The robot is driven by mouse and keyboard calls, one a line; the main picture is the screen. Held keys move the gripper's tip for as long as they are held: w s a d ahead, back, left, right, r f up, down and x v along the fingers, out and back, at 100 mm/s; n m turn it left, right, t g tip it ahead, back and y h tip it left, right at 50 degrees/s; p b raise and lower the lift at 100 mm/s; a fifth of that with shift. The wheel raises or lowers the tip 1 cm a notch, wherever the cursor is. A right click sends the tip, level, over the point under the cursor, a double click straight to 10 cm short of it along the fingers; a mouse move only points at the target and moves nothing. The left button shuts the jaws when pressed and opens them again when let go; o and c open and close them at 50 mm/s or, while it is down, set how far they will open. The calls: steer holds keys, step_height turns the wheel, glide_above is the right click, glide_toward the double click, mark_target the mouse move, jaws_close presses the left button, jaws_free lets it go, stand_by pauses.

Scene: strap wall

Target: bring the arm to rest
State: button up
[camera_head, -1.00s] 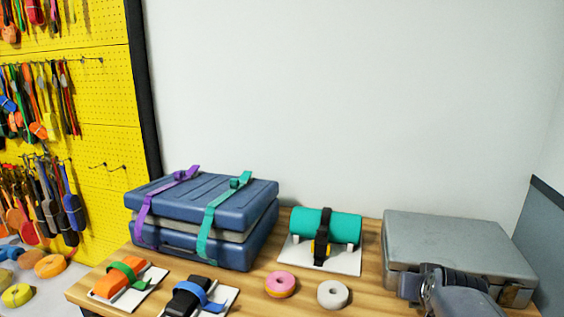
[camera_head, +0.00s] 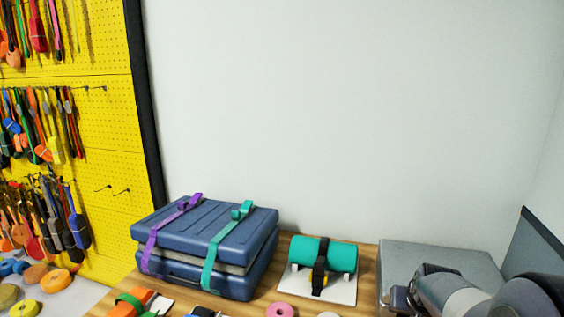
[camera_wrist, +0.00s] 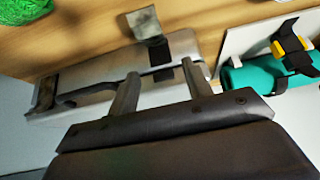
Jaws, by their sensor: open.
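My gripper (camera_wrist: 160,72) shows in the wrist view with its two fingers apart and nothing between them. The fingers are in front of the grey case (camera_wrist: 90,102) in that picture; I cannot tell whether they touch it. In the head view part of my arm crosses the lower right corner, in front of the grey case (camera_head: 425,260), and hides its front. The fingers cannot be made out in that view.
A teal roll (camera_head: 308,250) strapped on a white stand is left of the grey case. Strapped blue cases (camera_head: 205,225) are further left on the wooden bench (camera_head: 262,292). A yellow pegboard (camera_head: 105,150) hung with straps is at far left. Bare wall rises behind.

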steer(key=shift+w+d+r+g+p, duration=0.1)
steer(key=shift+w+r+g+p, duration=0.2)
steer(key=shift+p, duration=0.6)
steer(key=shift+w+d+r+g+p, duration=0.1)
steer(key=shift+w+g+p, duration=0.15)
steer(key=shift+g+p, duration=0.45)
steer(key=shift+f+y+p, duration=0.1)
steer(key=shift+y+p, duration=0.2)
steer(key=shift+p, duration=0.05)
steer(key=shift+w+a+f, duration=0.1)
